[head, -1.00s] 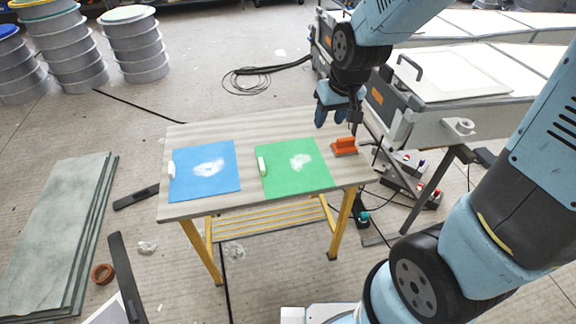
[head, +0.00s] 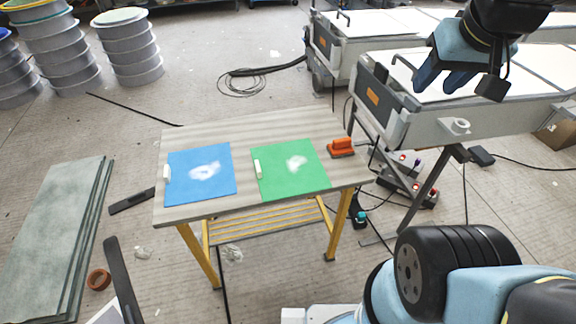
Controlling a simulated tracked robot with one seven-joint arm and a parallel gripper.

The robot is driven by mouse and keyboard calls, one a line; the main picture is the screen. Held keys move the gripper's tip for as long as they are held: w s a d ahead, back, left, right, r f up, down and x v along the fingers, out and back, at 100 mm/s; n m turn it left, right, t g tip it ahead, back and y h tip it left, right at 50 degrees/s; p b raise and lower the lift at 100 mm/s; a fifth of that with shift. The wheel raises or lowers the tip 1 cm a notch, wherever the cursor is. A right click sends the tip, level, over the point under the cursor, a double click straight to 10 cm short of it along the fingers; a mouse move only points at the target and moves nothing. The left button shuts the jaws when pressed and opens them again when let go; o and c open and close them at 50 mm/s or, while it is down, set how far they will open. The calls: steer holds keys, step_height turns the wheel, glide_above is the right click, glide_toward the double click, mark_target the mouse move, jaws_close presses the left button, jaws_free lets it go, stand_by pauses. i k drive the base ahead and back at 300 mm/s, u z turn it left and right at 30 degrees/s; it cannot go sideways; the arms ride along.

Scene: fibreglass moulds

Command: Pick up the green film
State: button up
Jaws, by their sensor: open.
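The green film (head: 300,180) lies flat on the right half of a small wooden-topped table (head: 240,131). It has a whitish patch in its middle and a small pale strip (head: 258,169) at its left edge. My gripper (head: 462,84) is high at the upper right, open and empty, well away from the film and in front of the long white-topped unit. A blue film (head: 190,188) with a similar white patch and pale strip lies to the left of the green one.
An orange block-like tool (head: 341,147) sits at the table's right end, close to the green film. A grey long unit (head: 395,110) stands right of the table. Stacked drums (head: 130,50) and greenish panels (head: 50,240) are at the left.

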mark_target(293, 168)
steer(key=z, duration=0.85)
steer(key=k, duration=1.25)
steer(key=u, duration=0.85)
steer(key=i, duration=1)
